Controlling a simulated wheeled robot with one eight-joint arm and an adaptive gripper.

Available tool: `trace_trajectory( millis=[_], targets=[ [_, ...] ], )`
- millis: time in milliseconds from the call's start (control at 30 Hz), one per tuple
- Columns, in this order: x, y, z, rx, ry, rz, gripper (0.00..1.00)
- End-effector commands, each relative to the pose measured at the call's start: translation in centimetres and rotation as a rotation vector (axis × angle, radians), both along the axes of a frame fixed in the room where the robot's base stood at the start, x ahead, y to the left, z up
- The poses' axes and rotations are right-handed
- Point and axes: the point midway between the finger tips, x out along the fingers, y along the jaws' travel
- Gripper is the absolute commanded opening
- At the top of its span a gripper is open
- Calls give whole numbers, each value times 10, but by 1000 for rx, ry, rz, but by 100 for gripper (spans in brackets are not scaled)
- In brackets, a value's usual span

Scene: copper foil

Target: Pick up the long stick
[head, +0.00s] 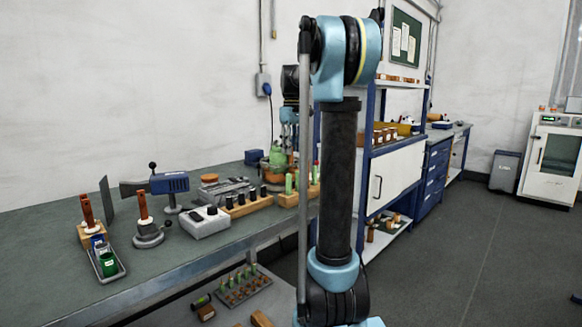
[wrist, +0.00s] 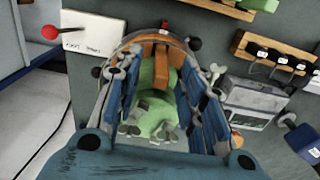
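I cannot tell for certain which thing is the long stick. In the wrist view an orange-brown stick-like piece (wrist: 161,62) shows between the fingers, over a green thing (wrist: 153,95) in a round orange-rimmed holder. My gripper (wrist: 158,72) is open above them, with its blue fingers on either side; I cannot tell whether they touch anything. In the head view, the green thing (head: 277,157) stands on the bench under my wrist, partly hidden by my arm. Two upright brown sticks (head: 87,210) (head: 143,206) stand at the left of the bench, far from my gripper.
A shelf unit (head: 392,180) stands behind my arm.

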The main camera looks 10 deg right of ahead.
Motion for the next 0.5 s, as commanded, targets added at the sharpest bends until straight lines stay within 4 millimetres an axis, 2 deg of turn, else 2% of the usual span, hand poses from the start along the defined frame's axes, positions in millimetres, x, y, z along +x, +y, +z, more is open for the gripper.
trace_trajectory(
  millis=[167, 300, 333, 500],
  targets=[
    [0, 0, 0, 0, 0, 0, 37],
    [0, 0, 0, 0, 0, 0, 5],
    [0, 0, 0, 0, 0, 0, 0],
    [0, 0, 0, 0, 0, 0, 0]
  ],
)
